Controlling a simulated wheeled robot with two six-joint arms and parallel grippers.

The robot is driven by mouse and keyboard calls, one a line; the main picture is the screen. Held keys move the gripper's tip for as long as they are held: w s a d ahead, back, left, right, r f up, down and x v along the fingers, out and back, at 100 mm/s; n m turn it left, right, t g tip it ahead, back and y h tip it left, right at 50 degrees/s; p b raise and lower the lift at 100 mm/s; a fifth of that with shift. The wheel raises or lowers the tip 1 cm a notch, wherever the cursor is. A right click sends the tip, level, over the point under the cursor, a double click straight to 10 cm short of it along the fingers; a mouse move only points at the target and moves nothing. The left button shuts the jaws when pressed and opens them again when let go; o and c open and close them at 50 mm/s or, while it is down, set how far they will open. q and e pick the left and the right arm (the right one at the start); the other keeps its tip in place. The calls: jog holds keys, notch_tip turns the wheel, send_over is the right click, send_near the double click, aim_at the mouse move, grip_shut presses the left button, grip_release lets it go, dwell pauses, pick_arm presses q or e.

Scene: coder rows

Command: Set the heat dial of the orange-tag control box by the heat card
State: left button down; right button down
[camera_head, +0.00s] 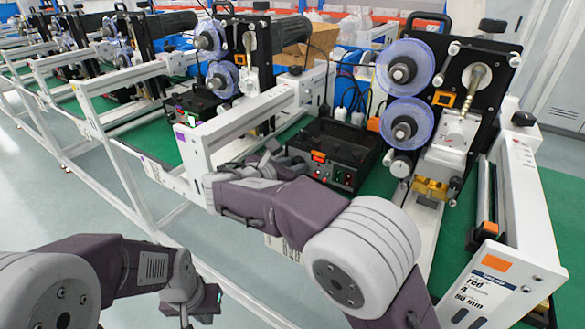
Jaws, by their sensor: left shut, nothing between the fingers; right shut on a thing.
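The orange-tag control box (357,154) is black and sits on the green mat right of the middle, with an orange tag (318,156) and small lit red and green parts on its front. My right gripper (268,156) is shut at the box's left front corner, apparently on the heat dial, which the gripper and arm hide. My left gripper (208,302) is shut and empty, low over the floor at the lower left, far from the box.
A white frame post (196,165) and rail stand just left of my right gripper. Another black control box (196,104) sits further left. Similar stations recede left. The grey floor (95,205) at left is clear.

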jog(key=m+b, duration=0.1)
jog(key=b, duration=0.1)
jog(key=m+t+y+b, duration=0.1)
jog(key=b, duration=0.1)
jog(key=shift+s+d+f+m+b, duration=0.1)
jog(key=shift+d+f+m+b, duration=0.05)
jog(key=shift+f+m+b, duration=0.2)
jog(key=shift+r+m+t+y+b, duration=0.2)
jog(key=shift+m+t+y+b, duration=0.2)
jog(key=shift+m+b, duration=0.4)
jog(key=c, duration=1.4)
grip_release()
jog(key=shift+c, duration=0.2)
jog(key=p+v, duration=0.2)
jog(key=v, duration=0.6)
jog(key=shift+s+r, duration=0.15)
jog(key=shift+r, duration=0.05)
jog(key=shift+s+p, duration=0.3)
jog(key=shift+s, duration=0.1)
